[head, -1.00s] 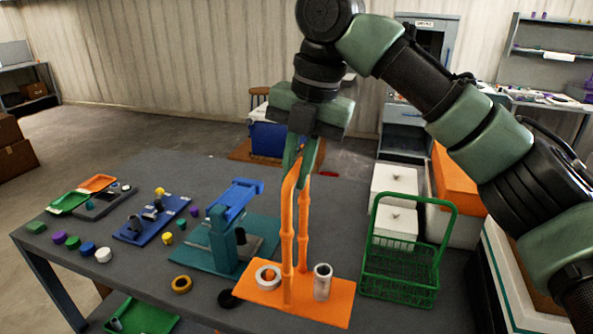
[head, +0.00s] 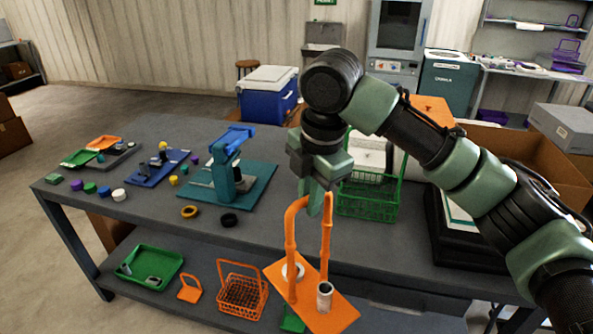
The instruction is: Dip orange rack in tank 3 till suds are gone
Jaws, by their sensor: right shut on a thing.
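The orange rack (head: 344,312) is a flat orange plate with a tall looped handle. A pale ring (head: 292,271) and a grey-white cylinder (head: 325,297) sit on it. My right gripper (head: 315,203) is shut on the top of the handle. The rack hangs tilted in the picture, in front of the table's front edge, overlapping the lower shelf. I see no suds on it at this size. Tank 3 does not show in this view. My left gripper is not in view.
The grey table (head: 130,190) carries a green basket (head: 368,200), a teal fixture (head: 228,178) and small coloured parts. An orange basket (head: 242,290) and a green tray (head: 150,266) lie on the lower shelf. A cardboard box (head: 515,165) stands right. Open floor lies left.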

